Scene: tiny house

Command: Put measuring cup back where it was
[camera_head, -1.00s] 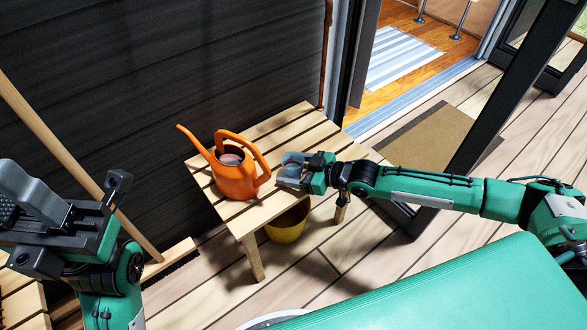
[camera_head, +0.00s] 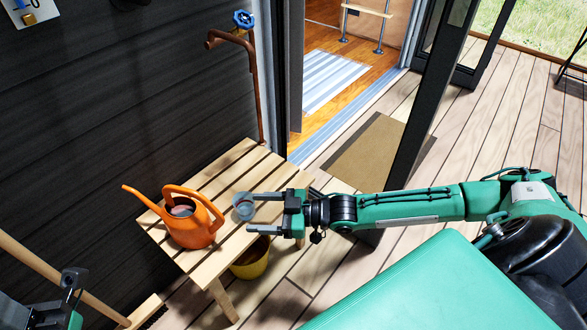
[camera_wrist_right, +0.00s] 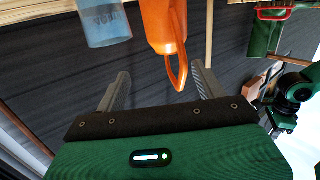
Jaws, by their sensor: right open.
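The measuring cup (camera_head: 243,206) is a small clear, bluish cup standing on the slatted wooden table (camera_head: 252,160), right of the orange watering can (camera_head: 192,228). In the right wrist view, the cup (camera_wrist_right: 104,24) appears at the upper left, beside the orange can (camera_wrist_right: 163,25). My right gripper (camera_head: 250,213) is open and empty, its fingertips pointing at the cup from the right. In the wrist view, the cup is beyond the fingers (camera_wrist_right: 160,82), apart from them. Only a bit of my left gripper (camera_head: 73,283) shows at the lower left edge; its jaws are not clear.
A yellow bucket (camera_head: 252,262) stands under the table. A copper pipe with a blue tap (camera_head: 243,20) rises behind it along the dark wall. A broom handle (camera_head: 50,270) leans at the lower left. A doormat (camera_head: 368,150) and open doorway lie to the right.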

